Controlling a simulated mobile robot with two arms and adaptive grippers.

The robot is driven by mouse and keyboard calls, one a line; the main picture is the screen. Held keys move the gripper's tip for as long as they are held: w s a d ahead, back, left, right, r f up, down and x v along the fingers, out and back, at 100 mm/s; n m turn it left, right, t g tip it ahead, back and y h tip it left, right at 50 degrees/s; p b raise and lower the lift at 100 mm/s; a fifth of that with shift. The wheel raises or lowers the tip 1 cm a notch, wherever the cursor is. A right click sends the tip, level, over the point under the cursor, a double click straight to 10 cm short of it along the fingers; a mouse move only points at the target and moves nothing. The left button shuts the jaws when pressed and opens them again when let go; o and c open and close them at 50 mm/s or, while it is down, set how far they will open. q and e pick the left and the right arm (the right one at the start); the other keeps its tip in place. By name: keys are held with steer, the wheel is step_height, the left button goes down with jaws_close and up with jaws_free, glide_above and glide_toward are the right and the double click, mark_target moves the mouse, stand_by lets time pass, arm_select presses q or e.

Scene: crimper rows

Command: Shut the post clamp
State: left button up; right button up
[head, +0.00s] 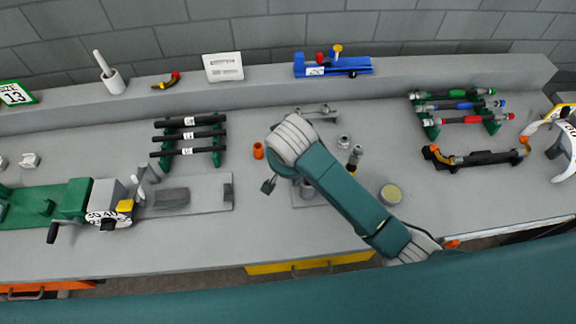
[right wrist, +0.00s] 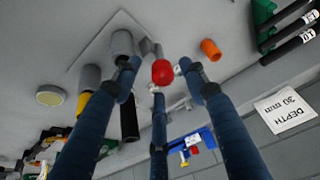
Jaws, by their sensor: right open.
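The post clamp appears to be the grey metal part in the right wrist view, with a grey post (right wrist: 122,43) on a pale square plate (right wrist: 96,42) and a red ball knob (right wrist: 162,72) beside it. In the head view the plate (head: 300,203) is mostly hidden under my right arm. My right gripper (right wrist: 160,85) is open, its blue fingers spread around the red knob; I cannot tell whether they touch it. In the head view only a dark tip of the gripper (head: 268,186) shows. My left gripper is not in view.
An orange cup (head: 258,151) and a rack of black rods (head: 188,135) are left of my arm. A round tin (head: 391,194) and small metal parts (head: 343,142) are to its right. A green bench tool (head: 65,205) stands at left. The bench front right of centre is clear.

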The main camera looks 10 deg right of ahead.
steer(key=p+x, duration=0.1)
steer(key=x, duration=0.4)
steer(key=shift+x, duration=1.05)
steer(key=shift+f, duration=0.2)
steer(key=shift+w, duration=0.1)
steer(key=shift+c, duration=0.8)
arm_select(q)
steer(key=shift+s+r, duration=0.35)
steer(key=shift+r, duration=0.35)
arm_select(e)
jaws_close()
